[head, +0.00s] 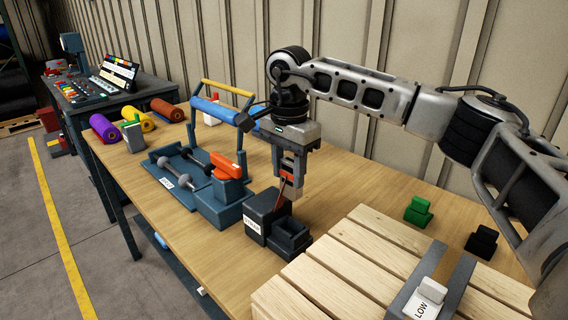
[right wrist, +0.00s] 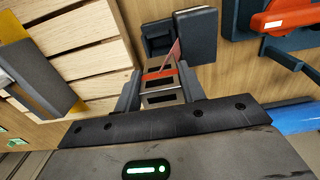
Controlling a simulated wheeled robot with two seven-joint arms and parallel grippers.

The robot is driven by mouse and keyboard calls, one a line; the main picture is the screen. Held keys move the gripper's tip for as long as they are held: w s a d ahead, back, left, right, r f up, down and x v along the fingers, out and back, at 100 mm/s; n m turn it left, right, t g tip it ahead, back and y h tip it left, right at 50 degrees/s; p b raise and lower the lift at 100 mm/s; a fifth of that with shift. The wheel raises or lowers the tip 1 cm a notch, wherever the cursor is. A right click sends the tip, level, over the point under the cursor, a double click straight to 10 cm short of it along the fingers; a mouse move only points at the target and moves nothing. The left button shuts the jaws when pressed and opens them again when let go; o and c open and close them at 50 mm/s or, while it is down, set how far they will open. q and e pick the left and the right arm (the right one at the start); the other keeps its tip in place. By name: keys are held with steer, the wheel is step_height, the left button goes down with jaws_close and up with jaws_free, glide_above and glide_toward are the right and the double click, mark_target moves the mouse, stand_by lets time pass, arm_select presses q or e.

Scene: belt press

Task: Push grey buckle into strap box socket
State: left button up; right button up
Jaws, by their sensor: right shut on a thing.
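My right gripper (head: 290,188) points down over the dark strap box (head: 266,212), which has a white label on its front. The gripper is shut on the grey buckle (right wrist: 161,86), a slotted piece with an orange-red band, between the fingers (right wrist: 160,92). A thin red strap (head: 281,194) runs from the buckle down to the box; it also shows in the right wrist view (right wrist: 174,50). The open socket (head: 291,238) is beside the box's right side, below the gripper. The buckle is above and apart from the socket. My left gripper is out of view.
A slatted wooden crate (head: 345,265) stands close at the right front. A press with an orange handle (head: 227,164) and blue roller (head: 226,110) stands left. Green (head: 418,211) and black (head: 482,241) blocks lie at right. Bare table lies behind the box.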

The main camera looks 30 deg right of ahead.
mark_target(288, 197)
steer(key=shift+s+r, duration=0.1)
steer(key=shift+s, duration=0.05)
steer(key=shift+a+f+b, duration=0.1)
steer(key=shift+f+b, duration=0.4)
steer(key=shift+f, duration=0.6)
step_height(288, 197, down, 3)
steer(key=shift+f+b, duration=0.15)
steer(key=shift+b, duration=0.85)
steer(key=shift+f+b, duration=0.3)
steer(key=shift+f, duration=0.3)
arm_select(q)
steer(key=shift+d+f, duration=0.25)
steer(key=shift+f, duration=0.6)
arm_select(e)
steer(key=shift+f, duration=0.15)
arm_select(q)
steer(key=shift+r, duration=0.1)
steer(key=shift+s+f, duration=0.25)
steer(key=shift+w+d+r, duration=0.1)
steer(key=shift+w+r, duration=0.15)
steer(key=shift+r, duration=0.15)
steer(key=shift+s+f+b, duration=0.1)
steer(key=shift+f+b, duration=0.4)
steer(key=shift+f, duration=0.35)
arm_select(e)
steer(key=shift+f, duration=1.05)
